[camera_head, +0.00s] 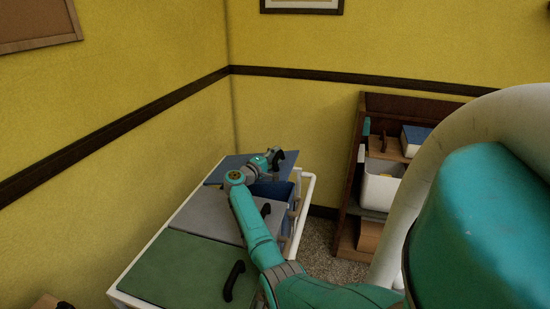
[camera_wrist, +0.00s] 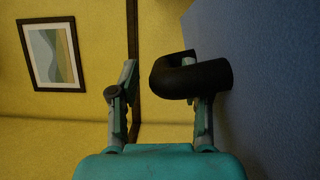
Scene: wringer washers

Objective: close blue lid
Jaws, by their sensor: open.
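The blue lid (camera_head: 222,167) is at the far end of a white-framed cart in the head view. It looks raised at its right side, with a dark blue surface (camera_head: 283,190) showing below it. Its black handle (camera_head: 278,158) is beside my gripper (camera_head: 268,160). In the wrist view the blue lid (camera_wrist: 270,80) fills the right side, with the curved black handle (camera_wrist: 190,78) standing out from it. My gripper (camera_wrist: 160,65) is open. Its right finger overlaps the handle and seems to pass through its loop, partly hidden. The left finger is clear of the handle.
A grey lid (camera_head: 205,212) and a green lid (camera_head: 180,270), each with a black handle, lie nearer on the cart. A white rail (camera_head: 302,215) runs along the cart's right side. A brown shelf (camera_head: 367,108) with a white bin (camera_head: 382,188) stands to the right. Yellow walls are close behind.

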